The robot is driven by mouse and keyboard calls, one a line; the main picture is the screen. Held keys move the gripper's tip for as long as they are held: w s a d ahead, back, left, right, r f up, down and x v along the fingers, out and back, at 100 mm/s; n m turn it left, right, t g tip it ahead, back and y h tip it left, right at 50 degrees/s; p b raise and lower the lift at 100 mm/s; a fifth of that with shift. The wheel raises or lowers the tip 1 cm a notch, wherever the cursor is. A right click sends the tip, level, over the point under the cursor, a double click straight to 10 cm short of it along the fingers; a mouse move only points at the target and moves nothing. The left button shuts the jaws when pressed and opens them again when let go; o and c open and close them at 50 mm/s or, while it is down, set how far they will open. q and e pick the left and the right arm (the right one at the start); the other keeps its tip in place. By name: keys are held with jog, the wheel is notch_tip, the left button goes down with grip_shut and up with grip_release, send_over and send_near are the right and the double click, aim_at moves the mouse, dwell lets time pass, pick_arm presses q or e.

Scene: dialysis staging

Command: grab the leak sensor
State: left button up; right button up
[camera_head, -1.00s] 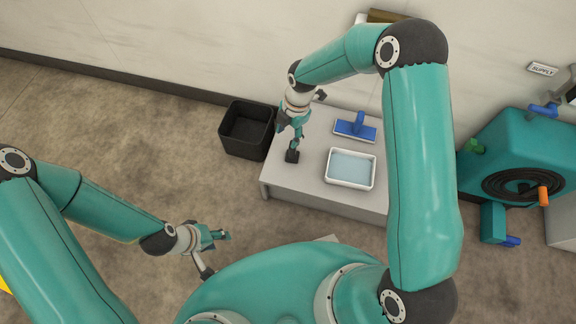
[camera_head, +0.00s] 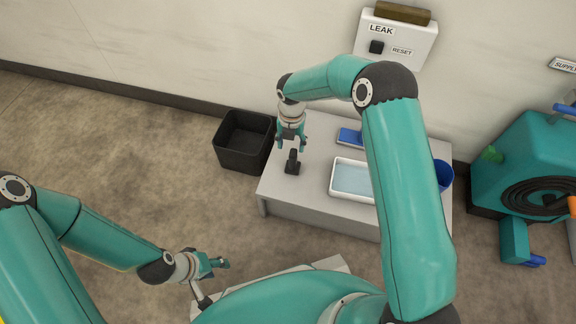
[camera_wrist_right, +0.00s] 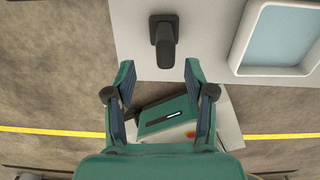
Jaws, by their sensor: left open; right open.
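A small black upright device on a dark square base, which I take for the leak sensor (camera_head: 292,165), stands near the left end of the grey table. It also shows in the right wrist view (camera_wrist_right: 165,42), just beyond the fingertips. My right gripper (camera_head: 291,146) is right by it, at its far side in the head view. In the right wrist view its two fingers (camera_wrist_right: 160,72) are spread, with nothing held between them. My left gripper (camera_head: 222,264) is open and empty over the floor, well away from the table.
The grey table (camera_head: 300,211) also holds a white tray (camera_head: 352,196) of pale liquid, a blue-handled tool (camera_head: 349,137) and a blue cup (camera_head: 443,175). A black bin (camera_head: 243,141) stands left of it. A LEAK/RESET box (camera_head: 397,38) hangs on the wall. A teal machine (camera_head: 530,150) stands right.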

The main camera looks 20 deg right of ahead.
aim_at(293, 152)
jog(key=f+b, duration=0.1)
jog(key=f, duration=0.2)
jog(key=f+b, duration=0.1)
jog(key=f, duration=0.1)
jog(key=shift+s+d+f+b, duration=0.1)
jog(key=shift+s+d+b, duration=0.05)
jog(key=shift+d+b, duration=0.2)
jog(key=shift+f, duration=0.5)
jog(key=shift+r, duration=0.1)
grip_shut()
